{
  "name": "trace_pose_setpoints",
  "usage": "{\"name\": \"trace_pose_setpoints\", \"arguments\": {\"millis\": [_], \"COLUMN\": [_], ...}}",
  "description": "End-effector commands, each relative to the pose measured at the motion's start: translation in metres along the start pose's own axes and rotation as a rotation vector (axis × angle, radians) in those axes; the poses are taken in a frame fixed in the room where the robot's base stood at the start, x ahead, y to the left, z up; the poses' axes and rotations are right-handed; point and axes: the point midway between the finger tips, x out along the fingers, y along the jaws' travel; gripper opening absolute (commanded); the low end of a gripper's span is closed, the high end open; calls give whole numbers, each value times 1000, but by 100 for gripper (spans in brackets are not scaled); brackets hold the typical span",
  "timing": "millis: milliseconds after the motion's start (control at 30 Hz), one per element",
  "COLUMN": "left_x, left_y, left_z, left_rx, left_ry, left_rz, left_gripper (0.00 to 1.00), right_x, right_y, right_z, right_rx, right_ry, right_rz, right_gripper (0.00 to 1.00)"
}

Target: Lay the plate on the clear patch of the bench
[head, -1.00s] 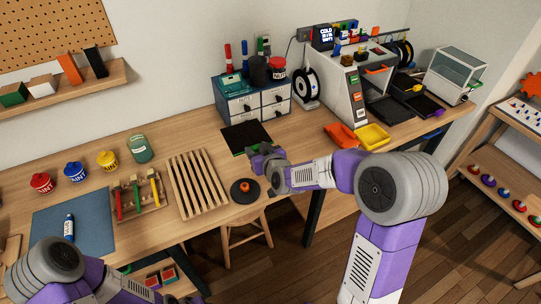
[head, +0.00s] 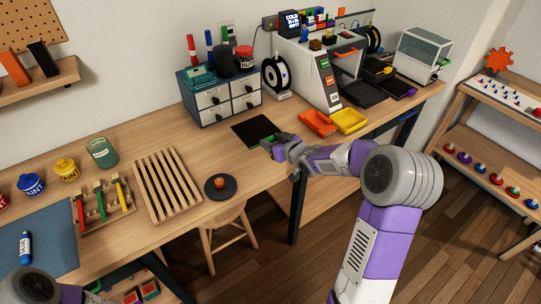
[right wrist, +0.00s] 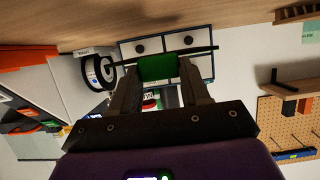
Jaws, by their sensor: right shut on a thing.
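The plate (head: 256,130) is a thin dark square with a green grip tab. My right gripper (head: 272,145) is shut on the tab at its near edge. In the right wrist view the green tab (right wrist: 158,67) sits between the fingers. The plate (right wrist: 200,50) shows there edge-on, roughly level, with a gap between it and the bench. In the head view it is over bare bench (head: 283,118) in front of the drawer unit, left of the orange tray. My left arm shows at the lower left, but its gripper is out of view.
The drawer unit (head: 222,93) stands behind the plate. An orange tray (head: 318,123) and a yellow tray (head: 348,120) lie to the right. A dark disc with an orange knob (head: 220,187) and a slatted rack (head: 167,184) lie to the left. A spool (head: 276,77) stands behind.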

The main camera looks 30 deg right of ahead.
Motion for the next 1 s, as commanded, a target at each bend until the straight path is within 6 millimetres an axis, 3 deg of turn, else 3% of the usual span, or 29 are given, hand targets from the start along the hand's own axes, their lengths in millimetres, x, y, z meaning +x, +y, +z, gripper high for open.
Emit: {"name": "trace_pose_setpoints", "arguments": {"millis": [367, 800, 833, 967, 1000], "left_x": [22, 26, 25, 24, 24], "left_y": [-8, -10, -9, -9, -9], "left_z": [-1, -1, -1, -1, -1], "left_rx": [0, 0, 0, 0, 0], "left_ry": [0, 0, 0, 0, 0], "left_rz": [0, 0, 0, 0, 0], "left_gripper": [43, 43, 43, 43, 43], "right_x": [20, 23, 22, 22, 22], "right_y": [0, 0, 0, 0, 0], "right_z": [48, 54, 53, 52, 52], "right_rx": [1, -1, -1, -1, -1], "right_ry": [1, 3, 1, 1, 1], "right_rz": [0, 1, 1, 1, 1], "right_gripper": [14, 14, 51, 71, 72]}}
